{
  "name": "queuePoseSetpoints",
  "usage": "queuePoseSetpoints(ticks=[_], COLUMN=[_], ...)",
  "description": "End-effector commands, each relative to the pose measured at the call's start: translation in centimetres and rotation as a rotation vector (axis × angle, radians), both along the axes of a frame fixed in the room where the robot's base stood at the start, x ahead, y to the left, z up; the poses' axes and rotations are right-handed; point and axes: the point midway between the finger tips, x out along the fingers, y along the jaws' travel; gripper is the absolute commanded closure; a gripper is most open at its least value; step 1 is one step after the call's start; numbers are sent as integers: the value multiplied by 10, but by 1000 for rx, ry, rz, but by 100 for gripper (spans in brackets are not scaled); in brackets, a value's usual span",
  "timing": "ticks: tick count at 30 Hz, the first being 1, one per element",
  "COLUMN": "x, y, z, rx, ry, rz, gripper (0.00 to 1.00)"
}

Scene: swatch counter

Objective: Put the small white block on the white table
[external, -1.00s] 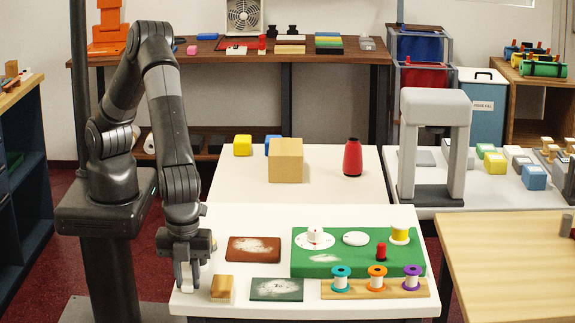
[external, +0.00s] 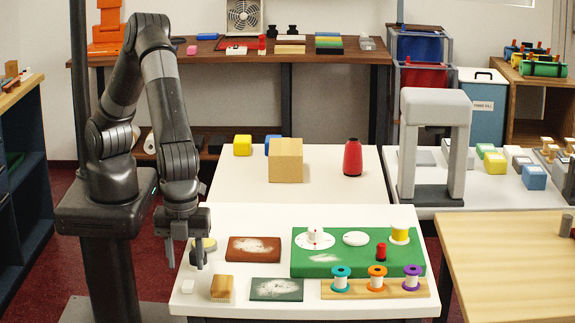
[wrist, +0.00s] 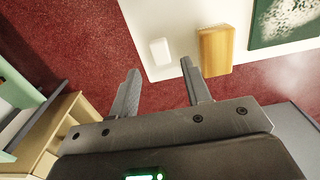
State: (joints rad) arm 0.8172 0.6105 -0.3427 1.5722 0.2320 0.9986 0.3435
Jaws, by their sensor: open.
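The small white block (external: 188,286) lies flat on the white table (external: 240,215), near its front left corner. In the wrist view the block (wrist: 160,52) lies on the white surface close to its edge, apart from the fingers. My gripper (external: 184,260) is open and empty, raised above and behind the block at the table's left edge. In the wrist view the gripper's two fingers (wrist: 160,67) are spread, with red floor and the block's area visible between and beyond them.
A wooden block (external: 222,288) stands just right of the white block. A brown swatch (external: 253,249), a dark green swatch (external: 276,289) and a green board (external: 320,268) with spools lie farther right. A pale yellow thing (external: 208,244) is partly hidden behind my gripper.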

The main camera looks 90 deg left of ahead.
Motion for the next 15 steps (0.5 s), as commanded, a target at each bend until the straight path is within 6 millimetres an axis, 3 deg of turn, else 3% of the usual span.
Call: queuePoseSetpoints(ticks=[6, 15], x=[0, 0], y=[0, 1], z=[46, 72], rx=[-2, 1], ry=[0, 1], rz=[1, 1], gripper=[56, 56])
